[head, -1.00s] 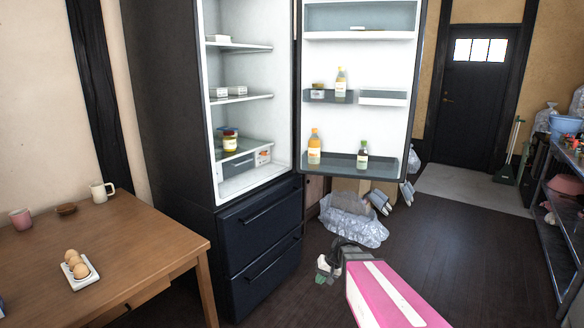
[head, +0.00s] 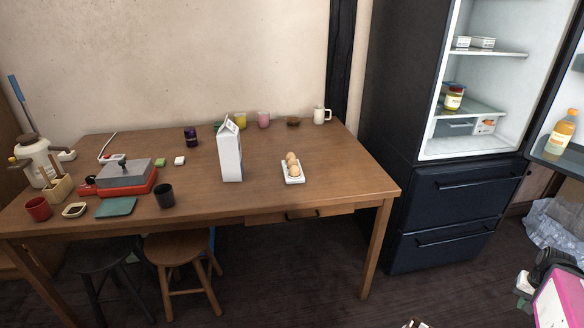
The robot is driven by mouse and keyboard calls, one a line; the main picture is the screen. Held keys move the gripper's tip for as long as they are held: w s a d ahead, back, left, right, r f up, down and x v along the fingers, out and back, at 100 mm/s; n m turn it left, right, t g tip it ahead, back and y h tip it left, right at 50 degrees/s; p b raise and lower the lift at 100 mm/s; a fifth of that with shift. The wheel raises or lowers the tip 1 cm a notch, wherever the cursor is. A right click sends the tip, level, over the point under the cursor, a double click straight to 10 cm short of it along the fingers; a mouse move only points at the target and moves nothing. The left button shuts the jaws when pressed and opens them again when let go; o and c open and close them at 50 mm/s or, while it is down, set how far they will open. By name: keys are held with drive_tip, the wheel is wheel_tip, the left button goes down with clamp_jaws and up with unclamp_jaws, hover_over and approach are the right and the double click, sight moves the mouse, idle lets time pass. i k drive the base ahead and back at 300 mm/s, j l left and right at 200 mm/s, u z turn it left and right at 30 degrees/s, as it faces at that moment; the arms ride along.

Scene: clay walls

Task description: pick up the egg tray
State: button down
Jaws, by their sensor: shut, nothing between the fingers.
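The egg tray (head: 293,180) is a small white tray on the wooden table, right of the milk carton and near the front edge. Several brown eggs sit in a row on it. My pink arm shows at the lower right of the head view. The small pale and green end beside its dark joint appears to be my gripper (head: 524,284). It is shut and empty, well to the right of the table and apart from the egg tray. Its fingers are small and partly hidden.
The wooden table (head: 245,199) also holds a tall milk carton (head: 229,152), a white mug (head: 321,115), cups and a red-based cooker (head: 126,180). Stools (head: 180,260) stand under its left side. The open fridge (head: 450,180) stands to the right. Floor is clear between table and fridge.

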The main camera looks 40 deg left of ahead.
sight(293, 174)
drive_tip(key=u, duration=2.15)
drive_tip(key=k+l+u, duration=0.15)
drive_tip(key=i+l, duration=0.15)
